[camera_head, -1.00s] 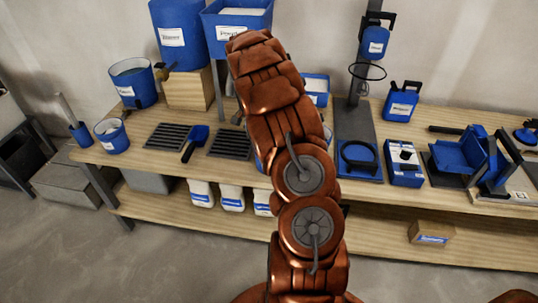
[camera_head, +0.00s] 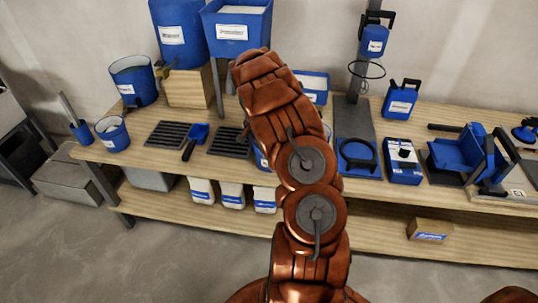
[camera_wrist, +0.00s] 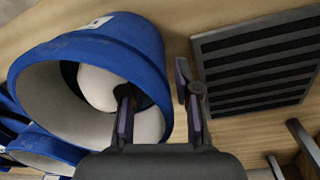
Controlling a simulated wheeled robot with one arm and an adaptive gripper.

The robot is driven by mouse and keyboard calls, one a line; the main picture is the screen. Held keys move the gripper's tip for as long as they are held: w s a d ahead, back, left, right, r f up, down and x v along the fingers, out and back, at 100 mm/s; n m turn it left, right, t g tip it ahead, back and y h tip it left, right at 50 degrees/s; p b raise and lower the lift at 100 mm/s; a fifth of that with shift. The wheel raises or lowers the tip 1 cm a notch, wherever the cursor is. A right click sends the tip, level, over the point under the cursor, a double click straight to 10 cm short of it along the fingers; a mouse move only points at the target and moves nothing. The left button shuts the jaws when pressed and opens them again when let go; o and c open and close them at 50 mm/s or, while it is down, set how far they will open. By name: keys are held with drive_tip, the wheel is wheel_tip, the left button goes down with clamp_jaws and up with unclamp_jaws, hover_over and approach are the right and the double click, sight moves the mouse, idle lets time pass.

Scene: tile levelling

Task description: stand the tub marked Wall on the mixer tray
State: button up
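A blue tub (camera_wrist: 150,40) with a pale inside fills the left of the wrist view, and something whitish and rounded shows in it. My gripper (camera_wrist: 157,103) is open there, one finger over the tub's mouth and the other outside, with the rim between them. No name on this tub can be read. In the head view my arm hides my gripper and most of a blue tub (camera_head: 261,158) on the bench. The likely mixer tray, a blue base with a dark ring (camera_head: 358,170), is right of my arm, below a post with a hoop.
A slatted grate (camera_wrist: 260,60) lies beside the tub. On the bench are a small blue tub (camera_head: 112,134), a blue scoop (camera_head: 198,133), a blue box with a knob (camera_head: 403,172) and a blue can (camera_head: 401,101). More tubs (camera_wrist: 45,148) crowd the wrist view's lower left.

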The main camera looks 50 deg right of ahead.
drive_tip(key=shift+c, duration=0.4)
clamp_jaws()
